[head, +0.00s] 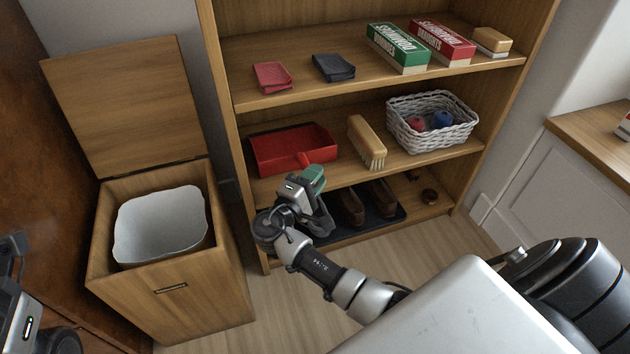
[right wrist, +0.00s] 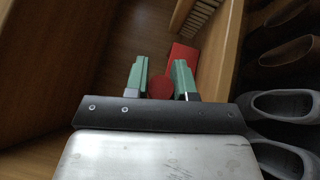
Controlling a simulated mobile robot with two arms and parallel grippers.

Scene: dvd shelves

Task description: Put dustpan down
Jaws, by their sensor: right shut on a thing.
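The red dustpan (head: 295,150) is at the left of the middle shelf (head: 350,178), its handle pointing out toward the front edge. It looks flat, on or just above the board; I cannot tell whether it touches. My right gripper (head: 314,179), with green fingertips, is shut on the handle in front of the shelf. In the right wrist view, the red handle (right wrist: 160,88) sits between the green fingers and the pan (right wrist: 183,56) shows partly behind them. Part of my left gripper (head: 22,300) shows at the left edge; its fingertips are not clear.
A wooden brush (head: 366,143) lies right of the dustpan, then a white basket (head: 408,132). Wallets and game boxes (head: 398,48) stand on the shelf above. Shoes (head: 350,207) are below the gripper. An open wooden bin (head: 160,285) stands at the left.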

